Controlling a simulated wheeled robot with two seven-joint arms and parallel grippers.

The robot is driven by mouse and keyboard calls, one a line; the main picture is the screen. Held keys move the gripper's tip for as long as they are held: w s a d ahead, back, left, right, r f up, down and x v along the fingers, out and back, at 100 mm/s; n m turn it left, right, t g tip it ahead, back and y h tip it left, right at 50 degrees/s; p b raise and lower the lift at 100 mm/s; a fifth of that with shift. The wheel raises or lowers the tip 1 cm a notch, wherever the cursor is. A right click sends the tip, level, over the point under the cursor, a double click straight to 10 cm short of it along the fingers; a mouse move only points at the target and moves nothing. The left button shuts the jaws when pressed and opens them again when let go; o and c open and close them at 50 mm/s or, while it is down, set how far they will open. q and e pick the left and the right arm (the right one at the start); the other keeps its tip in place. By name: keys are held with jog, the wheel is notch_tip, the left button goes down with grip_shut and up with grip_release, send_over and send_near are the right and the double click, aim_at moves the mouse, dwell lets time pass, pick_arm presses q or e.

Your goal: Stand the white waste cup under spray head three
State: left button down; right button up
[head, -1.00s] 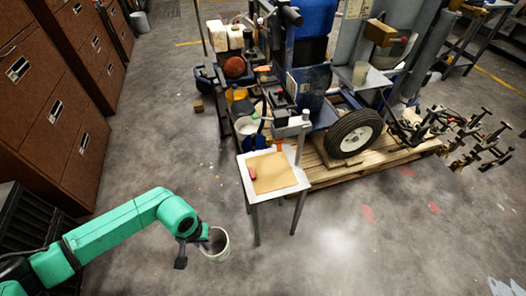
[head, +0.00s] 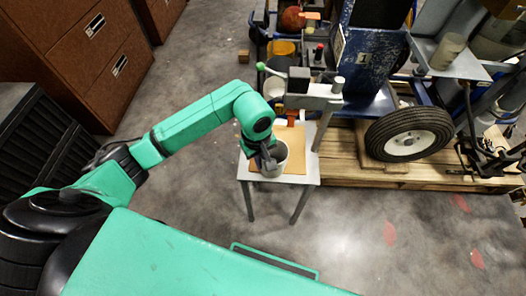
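The white waste cup (head: 280,163) is upright at the end of my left arm, over the small table in the head view. My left gripper (head: 264,161) is shut on the cup's near left side. The gripper hides part of the cup, and I cannot tell whether its base touches the table. Just behind the cup, a grey bracket arm (head: 312,101) with an orange tip (head: 291,115) hangs off the machine. I see no readable number there, so I cannot tell which spray head is three. My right gripper is not in view.
The small table (head: 306,183) carries a brown board (head: 291,138). The line striper's blue body (head: 376,62) and black wheel (head: 437,121) stand on a wooden pallet (head: 350,170) behind and to the right. Brown cabinets (head: 80,50) are at left.

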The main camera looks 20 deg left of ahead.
pick_arm(q)
jog(key=w, duration=0.3)
jog(key=w+a, duration=0.1)
jog(key=shift+w+a+f+p, duration=0.1)
jog(key=shift+w+f+p, duration=0.1)
jog(key=shift+f+p, duration=0.1)
notch_tip(320, 180, down, 3)
jog(key=shift+r, duration=0.15)
jog(key=shift+f, duration=0.35)
jog(key=c, duration=1)
grip_release()
jog(key=shift+r, duration=0.1)
jog(key=shift+c, duration=0.2)
notch_tip(320, 180, up, 12)
jog(key=shift+s+a+r+b, duration=0.15)
jog(key=shift+s+a+b, duration=0.1)
jog(key=shift+b, duration=0.1)
